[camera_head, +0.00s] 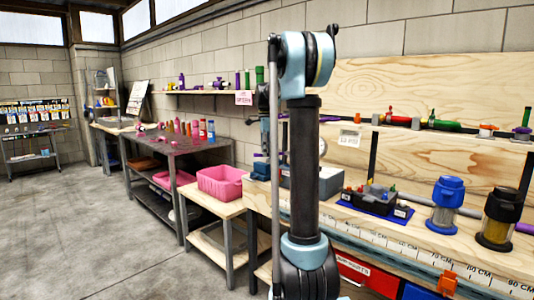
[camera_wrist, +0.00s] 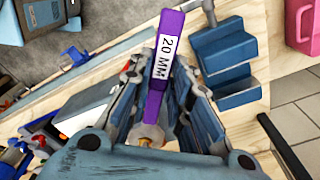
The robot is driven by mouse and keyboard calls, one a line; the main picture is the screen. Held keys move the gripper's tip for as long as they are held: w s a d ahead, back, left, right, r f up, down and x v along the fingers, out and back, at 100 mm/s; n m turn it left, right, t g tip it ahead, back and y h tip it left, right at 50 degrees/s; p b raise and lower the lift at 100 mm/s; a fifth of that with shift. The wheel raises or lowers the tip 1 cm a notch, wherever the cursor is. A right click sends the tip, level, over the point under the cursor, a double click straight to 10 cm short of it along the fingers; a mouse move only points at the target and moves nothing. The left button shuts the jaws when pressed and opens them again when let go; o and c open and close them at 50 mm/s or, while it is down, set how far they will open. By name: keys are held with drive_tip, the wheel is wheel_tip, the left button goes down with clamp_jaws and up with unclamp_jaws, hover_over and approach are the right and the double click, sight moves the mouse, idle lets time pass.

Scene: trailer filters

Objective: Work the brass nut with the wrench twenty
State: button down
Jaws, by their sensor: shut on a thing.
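A purple wrench (camera_wrist: 168,55) with a white "20 MM" label lies between the two fingers of my gripper (camera_wrist: 163,72) in the wrist view. The fingers are shut on it, and its labelled end sticks out past the fingertips. A small pale and brass-coloured part (camera_wrist: 147,135) shows low between the fingers; I cannot tell whether it is the brass nut or part of the wrench. I cannot make out the brass nut for sure in the head view. My arm fills the middle of that view, and my gripper cannot be made out there.
A blue vise (camera_wrist: 224,62) stands right of the wrench at the bench edge. In the head view a blue-topped canister (camera_head: 446,203) and an amber canister (camera_head: 500,217) stand on the wooden bench (camera_head: 420,237), near a dark tray (camera_head: 378,199). A pink bin (camera_head: 221,182) sits left; floor is open farther left.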

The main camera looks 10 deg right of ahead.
drive_tip(key=shift+w+a, duration=0.1)
drive_tip(key=shift+a, duration=2.85)
